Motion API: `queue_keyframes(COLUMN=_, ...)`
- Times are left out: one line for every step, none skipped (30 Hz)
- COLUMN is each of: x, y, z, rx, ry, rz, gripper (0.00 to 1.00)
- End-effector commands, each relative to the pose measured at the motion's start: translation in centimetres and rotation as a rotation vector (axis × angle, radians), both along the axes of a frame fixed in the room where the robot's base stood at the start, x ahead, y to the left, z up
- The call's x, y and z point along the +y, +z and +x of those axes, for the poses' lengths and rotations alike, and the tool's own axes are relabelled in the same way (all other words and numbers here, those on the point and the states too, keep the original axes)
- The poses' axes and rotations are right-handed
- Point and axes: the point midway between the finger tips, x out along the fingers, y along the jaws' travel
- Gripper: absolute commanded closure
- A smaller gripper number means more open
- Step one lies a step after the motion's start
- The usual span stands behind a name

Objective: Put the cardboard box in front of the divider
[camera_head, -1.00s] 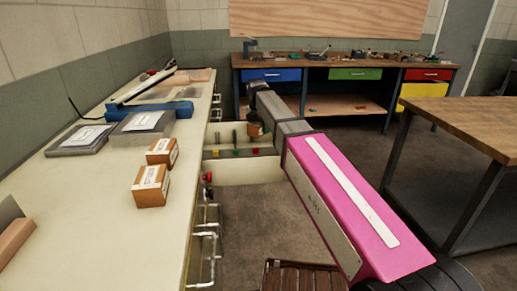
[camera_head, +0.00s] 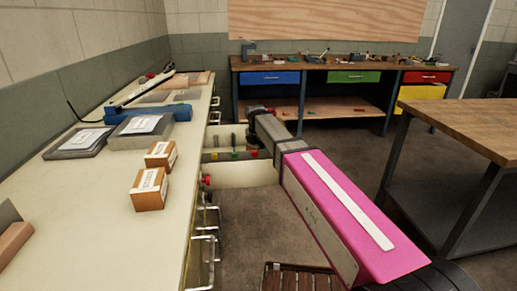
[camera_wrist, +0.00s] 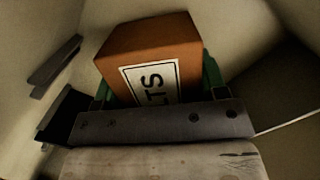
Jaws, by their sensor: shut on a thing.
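The cardboard box (camera_wrist: 150,48), orange-brown with a white label ending in "LTS", fills the middle of the wrist view. My gripper (camera_wrist: 158,88) is shut on it, with green finger pads at its left and right sides. Pale walls surround the box there. In the head view my gripper (camera_head: 254,140) is low inside the open drawer (camera_head: 242,173); I cannot make out the box there. A grey strip (camera_head: 224,156) with small coloured pieces crosses the drawer and looks like the divider. Whether the box touches the drawer floor I cannot tell.
Two similar cardboard boxes, a nearer one (camera_head: 149,189) and a farther one (camera_head: 161,156), stand on the long counter (camera_head: 105,225). Grey labelled cases (camera_head: 80,143) lie behind them. A wooden table (camera_head: 475,125) stands right. Drawer walls are close around my gripper.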

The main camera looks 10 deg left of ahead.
Motion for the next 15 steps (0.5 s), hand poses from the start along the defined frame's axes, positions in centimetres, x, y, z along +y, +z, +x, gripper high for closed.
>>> queue_keyframes(x=0.0, y=-0.05, z=0.01, rx=0.0, ry=0.0, rz=0.0, gripper=0.79)
queue_keyframes(x=0.0, y=-0.13, z=0.0, rx=0.0, ry=0.0, rz=0.0, gripper=0.79)
queue_keyframes(x=0.0, y=-0.23, z=0.01, rx=0.0, ry=0.0, rz=0.0, gripper=0.79)
queue_keyframes(x=0.0, y=-0.21, z=0.0, rx=0.0, ry=0.0, rz=0.0, gripper=0.24)
queue_keyframes(x=0.0, y=-0.2, z=0.0, rx=0.0, ry=0.0, rz=0.0, gripper=0.15)
queue_keyframes(x=0.0, y=-0.19, z=0.0, rx=0.0, ry=0.0, rz=0.0, gripper=0.09)
queue_keyframes(x=0.0, y=-0.19, z=0.0, rx=0.0, ry=0.0, rz=0.0, gripper=0.09)
queue_keyframes(x=0.0, y=-0.19, z=0.0, rx=0.0, ry=0.0, rz=0.0, gripper=0.09)
queue_keyframes(x=0.0, y=-0.19, z=0.0, rx=0.0, ry=0.0, rz=0.0, gripper=0.09)
queue_keyframes(x=0.0, y=-0.19, z=0.0, rx=0.0, ry=0.0, rz=0.0, gripper=0.09)
queue_keyframes(x=0.0, y=-0.19, z=0.0, rx=0.0, ry=0.0, rz=0.0, gripper=0.09)
queue_keyframes(x=0.0, y=-0.19, z=0.0, rx=0.0, ry=0.0, rz=0.0, gripper=0.09)
queue_keyframes(x=0.0, y=-0.18, z=0.0, rx=0.0, ry=0.0, rz=0.0, gripper=0.09)
queue_keyframes(x=0.0, y=-0.15, z=0.0, rx=0.0, ry=0.0, rz=0.0, gripper=0.09)
queue_keyframes(x=0.0, y=-0.06, z=0.01, rx=0.0, ry=0.0, rz=0.0, gripper=0.09)
